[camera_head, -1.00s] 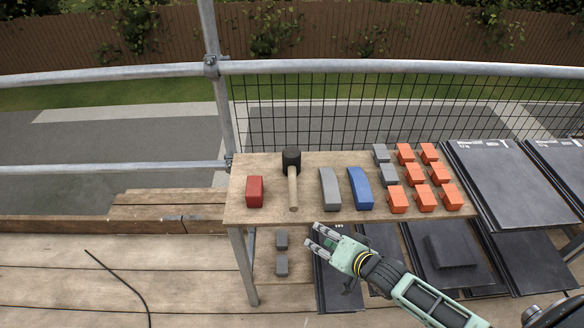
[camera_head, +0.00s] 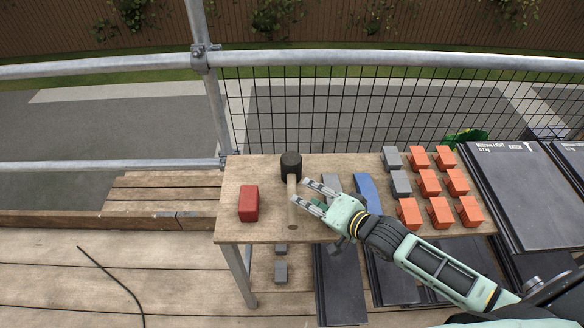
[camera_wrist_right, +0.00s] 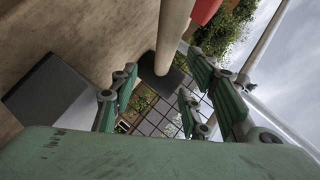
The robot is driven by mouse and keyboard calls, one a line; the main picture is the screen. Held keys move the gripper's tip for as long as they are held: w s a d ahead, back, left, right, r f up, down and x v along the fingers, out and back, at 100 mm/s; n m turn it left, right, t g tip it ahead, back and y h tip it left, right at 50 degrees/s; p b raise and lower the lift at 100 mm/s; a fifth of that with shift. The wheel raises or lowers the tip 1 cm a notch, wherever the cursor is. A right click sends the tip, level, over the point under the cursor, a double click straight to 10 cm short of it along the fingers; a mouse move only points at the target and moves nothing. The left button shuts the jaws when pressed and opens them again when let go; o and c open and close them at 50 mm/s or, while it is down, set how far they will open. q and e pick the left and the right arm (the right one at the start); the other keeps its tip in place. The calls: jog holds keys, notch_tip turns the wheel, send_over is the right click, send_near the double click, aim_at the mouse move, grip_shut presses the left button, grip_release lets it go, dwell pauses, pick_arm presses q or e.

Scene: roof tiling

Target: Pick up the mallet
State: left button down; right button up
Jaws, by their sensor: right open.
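The mallet has a black head (camera_head: 291,165) and a pale wooden handle (camera_head: 292,206). It lies on the wooden table (camera_head: 262,226), its head toward the far edge and its handle toward me. My right gripper (camera_head: 312,192) is open, with its fingertips just right of the handle. In the right wrist view the handle (camera_wrist_right: 173,35) and the dark head (camera_wrist_right: 160,76) show ahead, near the space between the open fingers (camera_wrist_right: 165,95). I cannot tell whether the fingers touch the handle. My left gripper is not in view.
A red block (camera_head: 249,203) lies left of the mallet. A grey piece (camera_head: 332,184) and a blue piece (camera_head: 367,188) lie to the right, partly behind my gripper. Orange blocks (camera_head: 429,183) and dark tiles (camera_head: 520,190) are farther right. A metal rail (camera_head: 400,60) runs behind the table.

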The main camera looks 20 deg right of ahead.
aim_at(295, 187)
jog(key=x, duration=0.6)
jog(key=shift+w+r+p, duration=0.2)
jog(key=shift+r+p, duration=0.1)
jog(key=shift+p, duration=0.05)
jog(key=shift+w+a+f, duration=0.25)
jog(key=shift+w+a, duration=0.05)
jog(key=shift+w, duration=0.15)
jog(key=shift+c, duration=0.5)
grip_shut()
jog(key=shift+r, duration=0.15)
